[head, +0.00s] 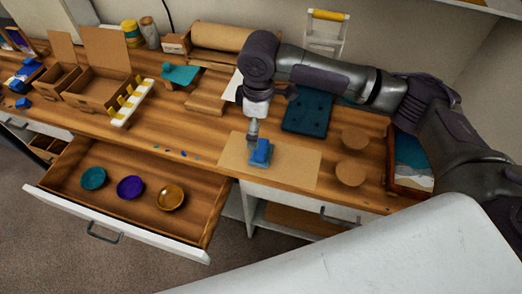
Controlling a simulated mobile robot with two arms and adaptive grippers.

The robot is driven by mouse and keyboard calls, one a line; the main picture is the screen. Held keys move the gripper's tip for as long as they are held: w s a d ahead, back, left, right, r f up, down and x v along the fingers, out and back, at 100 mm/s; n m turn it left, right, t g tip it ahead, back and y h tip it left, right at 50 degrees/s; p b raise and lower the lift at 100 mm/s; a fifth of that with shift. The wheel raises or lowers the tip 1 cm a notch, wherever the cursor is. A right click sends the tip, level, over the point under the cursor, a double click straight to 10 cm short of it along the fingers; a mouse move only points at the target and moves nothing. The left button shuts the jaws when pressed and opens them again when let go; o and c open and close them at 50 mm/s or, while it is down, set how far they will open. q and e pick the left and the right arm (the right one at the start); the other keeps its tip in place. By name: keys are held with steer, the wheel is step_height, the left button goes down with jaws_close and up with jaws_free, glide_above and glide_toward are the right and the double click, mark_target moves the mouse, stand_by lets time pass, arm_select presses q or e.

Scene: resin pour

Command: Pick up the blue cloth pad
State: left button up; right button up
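A small bright blue pad (262,150) sits on a flatter, lighter blue piece on the tan mat (300,165) near the bench's front edge. I take the bright blue piece for the cloth pad. My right gripper (254,143) points down with its tips at the pad's upper left side. The fingers are too small to tell whether they are open or shut on it. My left gripper is out of view.
An open drawer (60,190) with several bowls juts out at front left. A dark teal mat (306,113) and two round cork discs (351,171) lie to the right. Cardboard boxes (105,85) and a white rack with yellow parts (128,108) stand left.

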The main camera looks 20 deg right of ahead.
mark_target(261, 146)
steer(key=f, duration=0.2)
steer(key=w+d+f, duration=0.1)
steer(key=f, duration=0.1)
steer(key=d+f, duration=0.1)
steer(key=f, duration=0.1)
steer(key=shift+w+d+f+p, duration=0.1)
steer(key=shift+w+f+p, duration=0.15)
steer(key=shift+p, duration=0.1)
steer(key=f, duration=0.2)
steer(key=f+p, duration=0.1)
steer(key=f, duration=0.1)
steer(key=shift+a, duration=0.25)
steer(key=shift+w+f, duration=0.1)
steer(key=shift+f, duration=0.55)
steer(key=c, duration=1.2)
